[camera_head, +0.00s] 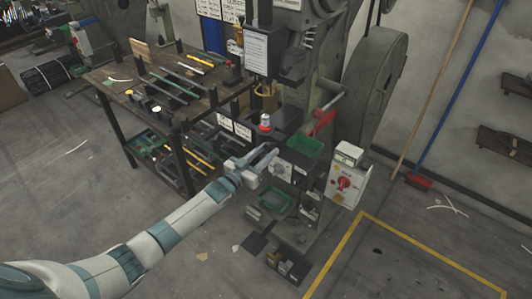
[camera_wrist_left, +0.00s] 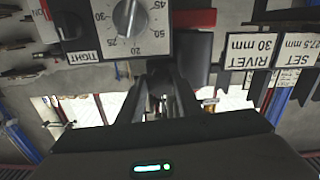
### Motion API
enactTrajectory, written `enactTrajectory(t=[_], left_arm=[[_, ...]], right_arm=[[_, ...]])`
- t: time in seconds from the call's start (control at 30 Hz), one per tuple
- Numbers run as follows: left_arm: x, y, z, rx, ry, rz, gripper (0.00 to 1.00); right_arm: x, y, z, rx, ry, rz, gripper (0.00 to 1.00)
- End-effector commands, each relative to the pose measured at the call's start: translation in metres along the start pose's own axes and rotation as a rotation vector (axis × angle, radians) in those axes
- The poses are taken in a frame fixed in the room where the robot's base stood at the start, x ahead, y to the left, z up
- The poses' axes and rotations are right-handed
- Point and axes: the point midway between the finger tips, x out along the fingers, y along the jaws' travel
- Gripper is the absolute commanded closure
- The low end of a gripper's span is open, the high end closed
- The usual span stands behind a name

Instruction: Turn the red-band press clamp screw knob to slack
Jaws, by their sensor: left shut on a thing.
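The press (camera_head: 318,70) stands at the centre of the head view, with a red band (camera_head: 322,122) on its side. My left gripper (camera_head: 268,158) reaches its front beside a pale dial plate. In the left wrist view the fingers (camera_wrist_left: 160,88) close on a small dark part, which I take as the clamp screw knob (camera_wrist_left: 160,72); the fingers mostly hide it. Right by it is the white dial plate (camera_wrist_left: 162,42) with numbers, a grey pointer (camera_wrist_left: 127,14) and a TIGHT label (camera_wrist_left: 84,57). The knob's angle cannot be told. My right gripper is not in view.
A wooden workbench (camera_head: 150,85) with tools stands left. Small bins (camera_head: 288,264) lie on the floor below. The floor at the front left is mostly clear.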

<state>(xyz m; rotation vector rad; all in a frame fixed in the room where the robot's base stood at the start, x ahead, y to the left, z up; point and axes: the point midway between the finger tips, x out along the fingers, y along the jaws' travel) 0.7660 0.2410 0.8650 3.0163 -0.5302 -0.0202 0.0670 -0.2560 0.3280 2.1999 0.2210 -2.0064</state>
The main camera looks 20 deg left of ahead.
Motion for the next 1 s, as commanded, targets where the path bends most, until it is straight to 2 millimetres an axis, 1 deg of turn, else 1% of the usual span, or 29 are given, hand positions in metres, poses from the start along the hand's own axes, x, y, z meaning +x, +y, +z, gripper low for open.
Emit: enactTrajectory(t=[0.03,0.4,0.43,0.47,0.5,0.83,1.0], left_arm=[[-0.0009,0.0001,0.0027,-0.005,-0.005,0.000,0.91],[-0.0010,0.0002,0.0028,-0.008,-0.005,0.000,0.91],[-0.0010,0.0002,0.0028,-0.008,-0.005,0.000,0.61],[-0.0009,0.0002,0.0027,-0.008,-0.005,0.000,0.54],[-0.0008,0.0001,0.0024,-0.007,-0.005,0.000,0.50],[-0.0011,0.0001,0.0010,-0.007,-0.002,0.000,0.50],[-0.0080,-0.0003,0.0019,-0.007,-0.002,0.000,0.50]], right_arm=[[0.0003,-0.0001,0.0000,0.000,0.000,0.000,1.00],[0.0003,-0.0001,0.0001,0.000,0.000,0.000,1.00],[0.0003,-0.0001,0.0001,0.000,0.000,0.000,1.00],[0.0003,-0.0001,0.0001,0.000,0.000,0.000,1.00],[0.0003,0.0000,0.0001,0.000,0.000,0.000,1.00],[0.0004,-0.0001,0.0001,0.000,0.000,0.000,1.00],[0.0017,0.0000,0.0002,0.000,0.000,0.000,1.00]])
